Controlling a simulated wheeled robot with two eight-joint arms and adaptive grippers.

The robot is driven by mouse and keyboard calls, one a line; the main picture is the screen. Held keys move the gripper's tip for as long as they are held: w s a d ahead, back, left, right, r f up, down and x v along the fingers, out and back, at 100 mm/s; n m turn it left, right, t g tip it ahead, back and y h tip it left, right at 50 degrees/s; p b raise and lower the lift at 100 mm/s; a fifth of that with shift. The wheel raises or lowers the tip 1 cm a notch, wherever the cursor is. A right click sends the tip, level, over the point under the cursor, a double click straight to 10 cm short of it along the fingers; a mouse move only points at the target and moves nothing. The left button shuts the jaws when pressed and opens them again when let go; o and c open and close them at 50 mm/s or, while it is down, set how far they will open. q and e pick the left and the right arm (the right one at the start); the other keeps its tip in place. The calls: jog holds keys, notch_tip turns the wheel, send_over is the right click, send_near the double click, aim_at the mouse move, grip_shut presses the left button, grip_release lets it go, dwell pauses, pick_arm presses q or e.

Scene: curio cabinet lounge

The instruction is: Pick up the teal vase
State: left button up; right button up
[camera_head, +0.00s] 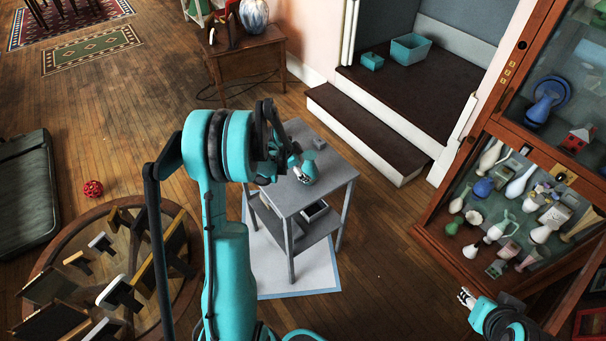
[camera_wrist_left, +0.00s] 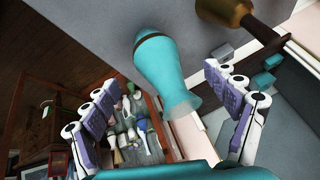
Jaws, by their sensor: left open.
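The teal vase (camera_wrist_left: 165,75) shows in the left wrist view, with a dark band near one end and a flared other end. It lies in view between the two spread fingers of my left gripper (camera_wrist_left: 165,118), which is open and empty. I see no finger touching the vase. In the head view my left gripper (camera_head: 300,172) is over the small grey table (camera_head: 331,173); there I cannot clearly tell the vase from the teal gripper parts. My right gripper (camera_head: 466,298) is at the bottom right, its jaw state unclear.
A small grey box (camera_head: 319,143) is on the grey table. A brown, gold-toned object (camera_wrist_left: 226,12) stands near the vase. A glass cabinet (camera_head: 500,139) with many vases stands at right. Dark steps (camera_head: 365,133) are behind the table. A round glass table (camera_head: 105,240) is at left.

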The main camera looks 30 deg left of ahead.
aim_at(309, 172)
pick_arm(q)
jog(key=shift+s+a+f, duration=0.1)
jog(key=shift+s+f, duration=0.05)
jog(key=shift+f, duration=0.1)
jog(key=b+x, duration=0.1)
jog(key=x, duration=0.1)
jog(key=b+x, duration=0.1)
jog(key=x, duration=0.2)
jog(key=b+x, duration=0.1)
jog(key=x, duration=0.1)
jog(key=shift+w+d+f, duration=0.15)
jog(key=shift+w+d, duration=0.1)
jog(key=shift+d, duration=0.05)
jog(key=shift+s, duration=0.1)
jog(key=shift+c, duration=0.6)
jog(key=c, duration=1.3)
pick_arm(e)
jog(key=f, duration=0.3)
jog(key=shift+s+a+f, duration=0.1)
jog(key=shift+s, duration=0.15)
